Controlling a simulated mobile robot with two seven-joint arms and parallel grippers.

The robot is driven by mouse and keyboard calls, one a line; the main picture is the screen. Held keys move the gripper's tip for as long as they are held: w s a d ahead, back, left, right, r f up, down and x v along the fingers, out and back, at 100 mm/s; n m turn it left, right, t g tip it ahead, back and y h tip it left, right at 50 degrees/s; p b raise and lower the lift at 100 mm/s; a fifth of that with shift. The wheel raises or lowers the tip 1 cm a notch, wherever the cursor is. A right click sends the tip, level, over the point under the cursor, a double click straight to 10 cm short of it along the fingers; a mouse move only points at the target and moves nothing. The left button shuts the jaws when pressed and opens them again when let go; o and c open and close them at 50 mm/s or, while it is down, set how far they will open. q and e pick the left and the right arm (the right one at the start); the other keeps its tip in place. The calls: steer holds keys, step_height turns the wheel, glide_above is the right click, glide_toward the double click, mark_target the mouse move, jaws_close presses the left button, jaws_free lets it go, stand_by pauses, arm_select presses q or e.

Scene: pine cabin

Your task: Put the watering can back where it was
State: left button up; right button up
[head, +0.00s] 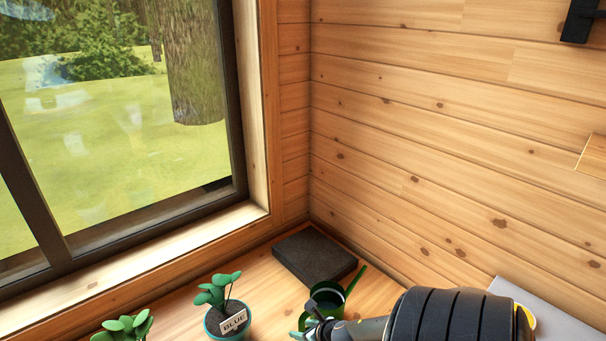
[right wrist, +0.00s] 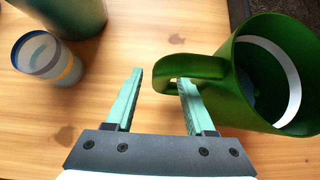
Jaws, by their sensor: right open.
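The green watering can (head: 328,292) stands on the wooden surface in the head view, just in front of a dark slab, its spout pointing up to the right. In the right wrist view the can (right wrist: 243,80) is at the right, its open top showing a pale ring inside. Its handle (right wrist: 205,66) reaches left to my right gripper (right wrist: 162,80). In the head view my right arm hides part of the can. My left gripper is not in view.
The dark square slab (head: 314,254) lies in the corner by the walls. A potted plant labelled BLUE (head: 226,318) and another plant (head: 124,327) stand left of the can. A striped cup (right wrist: 45,56) is left of the gripper. A grey panel (head: 550,309) is at right.

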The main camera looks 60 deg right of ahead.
steer(key=shift+s+a+r+p, duration=0.1)
steer(key=shift+s+r+p, duration=0.25)
steer(key=shift+r, duration=0.1)
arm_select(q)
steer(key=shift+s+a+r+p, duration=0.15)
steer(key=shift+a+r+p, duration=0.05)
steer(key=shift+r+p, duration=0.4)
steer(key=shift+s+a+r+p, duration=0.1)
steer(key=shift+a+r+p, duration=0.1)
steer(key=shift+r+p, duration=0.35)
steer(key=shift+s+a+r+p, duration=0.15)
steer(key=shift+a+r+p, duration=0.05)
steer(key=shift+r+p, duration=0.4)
arm_select(e)
steer(key=v, duration=1.1)
